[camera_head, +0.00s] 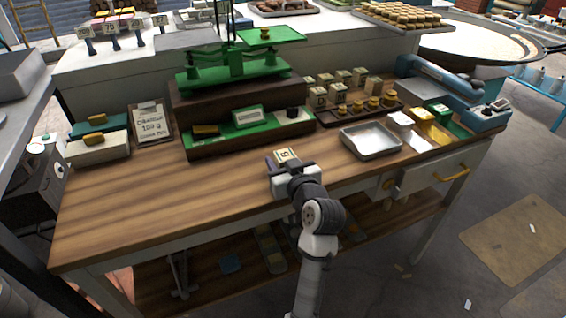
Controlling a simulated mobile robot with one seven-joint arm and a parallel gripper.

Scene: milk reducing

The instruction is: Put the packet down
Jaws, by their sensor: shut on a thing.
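My gripper (284,168) is over the front middle of the wooden workbench (130,205). It is shut on a small cream packet (287,155) with a dark mark on its top. The packet's top and far end show; my gripper hides the rest. I cannot tell whether the packet touches the bench. Several similar cream packets (340,88) stand in rows at the back right of the bench. A shallow metal tray (370,141) lies to the right of my gripper.
A green balance scale (236,66) stands on a dark wooden stand behind my gripper. A clipboard (151,124) with a written sheet is left of it. A rack of brass weights (372,104) and a blue press (450,85) are at right. The left front of the bench is bare.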

